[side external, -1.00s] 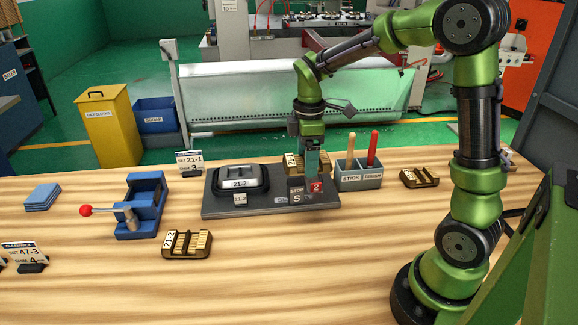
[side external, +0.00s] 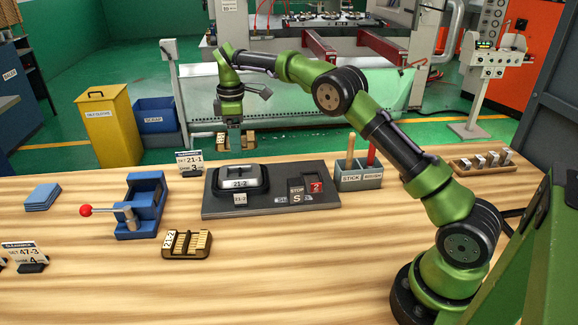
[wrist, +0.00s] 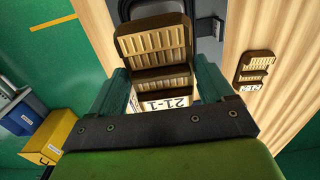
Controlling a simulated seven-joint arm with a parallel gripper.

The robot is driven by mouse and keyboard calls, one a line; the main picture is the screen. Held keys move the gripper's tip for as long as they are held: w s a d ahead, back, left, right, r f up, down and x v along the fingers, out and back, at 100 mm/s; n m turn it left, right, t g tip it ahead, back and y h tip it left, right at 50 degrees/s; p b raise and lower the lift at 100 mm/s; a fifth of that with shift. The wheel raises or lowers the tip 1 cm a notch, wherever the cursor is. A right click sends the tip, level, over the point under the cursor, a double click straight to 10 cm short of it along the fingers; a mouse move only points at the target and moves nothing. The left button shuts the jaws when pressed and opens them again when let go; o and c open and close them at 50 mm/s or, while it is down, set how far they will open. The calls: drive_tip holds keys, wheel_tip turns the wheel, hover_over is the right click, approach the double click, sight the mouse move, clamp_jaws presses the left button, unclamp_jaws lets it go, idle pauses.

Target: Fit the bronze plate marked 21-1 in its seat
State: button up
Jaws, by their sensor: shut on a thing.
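My gripper (side external: 235,136) is shut on the bronze plate marked 21-1 (side external: 248,140), holding it in the air above and behind the dark grey board (side external: 222,209). In the wrist view, the ribbed plate (wrist: 154,42) sits between the teal fingers, its 21-1 label towards the palm. I cannot make out an empty seat. A similar bronze plate marked 21-2 (side external: 187,244) lies on the table in front; it also shows in the wrist view (wrist: 256,67).
A sign reading 21-1 (side external: 190,163) stands behind the board's left end. A blue clamp (side external: 146,205) with a red-knobbed lever is to the left. A grey holder with sticks (side external: 359,178) is at the board's right end. Front table is mostly clear.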

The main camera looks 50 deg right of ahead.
sight(240, 172)
drive_tip(key=shift+s+f, duration=0.1)
drive_tip(key=shift+f, duration=3.7)
drive_tip(key=shift+a+f, duration=0.1)
drive_tip(key=shift+f, duration=0.45)
drive_tip(key=o, duration=1.3)
drive_tip(key=shift+c, duration=0.2)
drive_tip(key=shift+r, duration=2.2)
drive_tip(key=shift+o, duration=0.6)
drive_tip(key=shift+f, duration=0.1)
